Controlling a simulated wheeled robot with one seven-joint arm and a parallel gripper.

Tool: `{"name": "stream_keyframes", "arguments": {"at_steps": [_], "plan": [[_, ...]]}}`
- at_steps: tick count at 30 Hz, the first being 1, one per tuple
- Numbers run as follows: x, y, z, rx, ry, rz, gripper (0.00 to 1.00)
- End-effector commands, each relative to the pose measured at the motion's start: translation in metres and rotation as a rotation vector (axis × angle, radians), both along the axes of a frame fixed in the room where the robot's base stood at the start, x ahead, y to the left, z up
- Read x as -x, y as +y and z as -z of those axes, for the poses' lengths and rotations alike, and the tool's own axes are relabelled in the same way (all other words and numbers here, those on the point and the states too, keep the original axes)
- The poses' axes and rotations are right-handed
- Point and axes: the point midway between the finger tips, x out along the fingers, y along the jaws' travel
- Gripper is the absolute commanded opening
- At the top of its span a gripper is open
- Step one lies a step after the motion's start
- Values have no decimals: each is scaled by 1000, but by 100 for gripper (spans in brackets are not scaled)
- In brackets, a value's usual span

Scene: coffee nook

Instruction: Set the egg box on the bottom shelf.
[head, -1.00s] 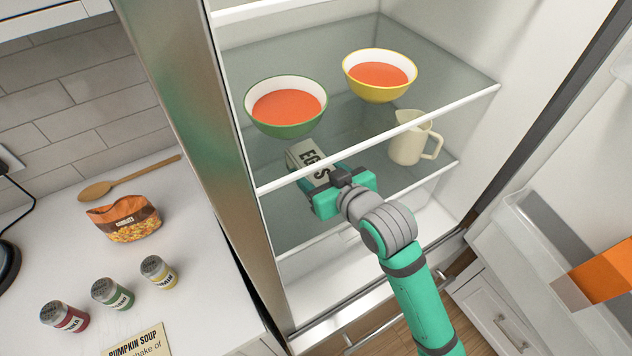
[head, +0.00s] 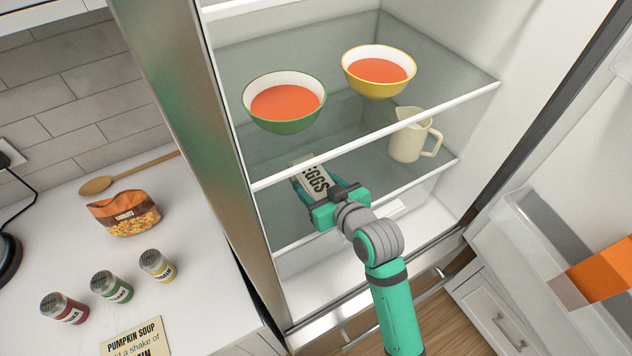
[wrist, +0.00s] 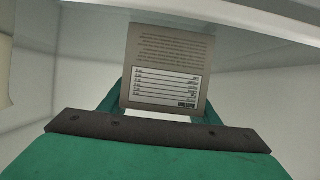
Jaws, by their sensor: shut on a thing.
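The egg box (head: 315,179), a pale grey carton with "EGGS" printed on it, is in my gripper (head: 318,190) inside the open fridge. My gripper is shut on it, with a green finger on each side. In the head view the box is beneath the level of the shelf with the bowls, near the shelf that holds the jug. In the wrist view the printed face of the box (wrist: 167,68) is between the fingers (wrist: 160,108). The bottom of the fridge (head: 325,285) shows bare and white below. I cannot tell whether the box touches a shelf.
A green bowl (head: 284,126) and a yellow bowl (head: 379,92) of orange soup stand on the upper glass shelf. A cream jug (head: 408,142) stands right of the box on the shelf below. The open fridge door (head: 540,235) is at right, the counter (head: 40,235) at left.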

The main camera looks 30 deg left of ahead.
Motion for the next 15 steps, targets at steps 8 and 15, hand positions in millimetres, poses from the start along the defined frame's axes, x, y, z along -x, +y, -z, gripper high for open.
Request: {"name": "stream_keyframes", "arguments": {"at_steps": [8,15], "plan": [[3,6,2,0,0,-11,75],[2,4,1,0,0,-7,75]]}}
